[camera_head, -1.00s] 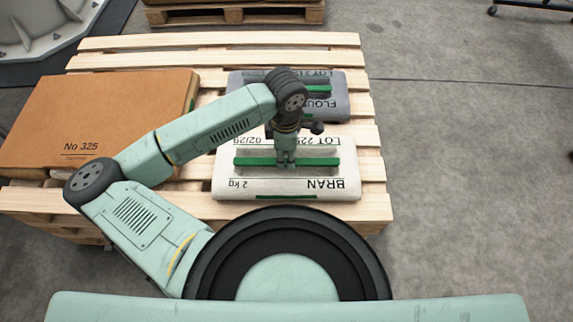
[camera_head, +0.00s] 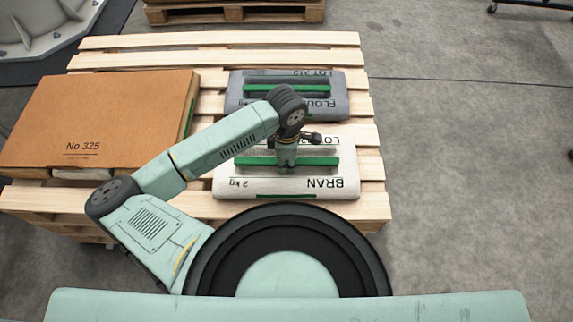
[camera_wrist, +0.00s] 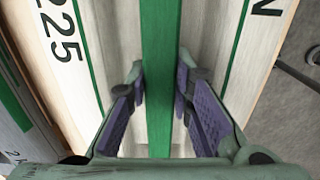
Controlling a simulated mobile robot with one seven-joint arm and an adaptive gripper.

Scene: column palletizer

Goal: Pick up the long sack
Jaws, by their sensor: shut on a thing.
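A long white sack marked BRAN (camera_head: 300,186) lies flat on the front right of the wooden pallet. A raised green strip with a grey ridge (camera_head: 318,161) runs along its top. My gripper (camera_head: 287,163) points down at the middle of this strip. In the wrist view, the purple pads of my gripper (camera_wrist: 160,95) stand on both sides of the green strip (camera_wrist: 158,50), shut on it. The head view hides the fingertips partly behind the wrist. The sack still appears to rest on the pallet.
A grey FLOUR sack (camera_head: 330,105) lies just behind the white one. The pallet (camera_head: 220,42) has bare slats at the back. Grey floor is free on the right.

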